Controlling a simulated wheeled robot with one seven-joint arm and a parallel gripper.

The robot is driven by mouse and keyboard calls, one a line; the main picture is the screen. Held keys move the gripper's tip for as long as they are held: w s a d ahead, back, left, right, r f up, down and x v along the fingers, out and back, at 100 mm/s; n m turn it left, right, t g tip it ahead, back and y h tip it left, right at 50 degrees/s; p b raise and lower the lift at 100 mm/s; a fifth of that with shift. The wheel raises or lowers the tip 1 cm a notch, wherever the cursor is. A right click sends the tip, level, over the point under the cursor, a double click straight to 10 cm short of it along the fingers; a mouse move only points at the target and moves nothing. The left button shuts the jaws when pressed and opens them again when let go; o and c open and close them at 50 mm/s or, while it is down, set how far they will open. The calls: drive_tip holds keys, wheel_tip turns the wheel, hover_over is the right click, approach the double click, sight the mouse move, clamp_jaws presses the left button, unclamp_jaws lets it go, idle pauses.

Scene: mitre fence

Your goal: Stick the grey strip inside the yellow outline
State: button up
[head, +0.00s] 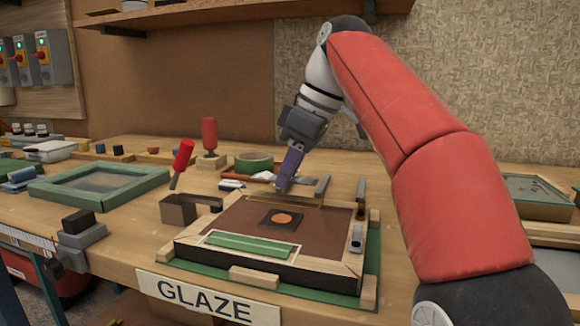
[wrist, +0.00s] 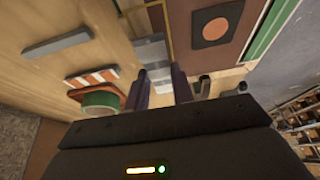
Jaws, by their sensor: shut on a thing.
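My gripper (head: 284,186) points down at the back edge of the framed brown panel (head: 325,222). Its two dark purple fingers also show in the wrist view (wrist: 162,88). The yellow outline (head: 310,206) lies at the back of the panel, just below my gripper. One thin yellow side also runs beside the strip in the wrist view (wrist: 169,30). I cannot tell whether the strip touches the panel.
A black square with an orange disc (head: 282,219) and a white-outlined green strip (head: 248,244) lie on the panel.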

drive_tip(key=shift+f, duration=0.1)
drive_tip(key=shift+f+b, duration=0.95)
drive_tip(key=shift+f, duration=0.1)
drive_tip(key=shift+f, duration=0.2)
idle(0.7)
idle(0.6)
drive_tip(key=o, duration=0.9)
drive_tip(key=shift+o, duration=0.2)
drive_tip(key=shift+p+v, duration=1.95)
drive_tip(key=shift+v, duration=2)
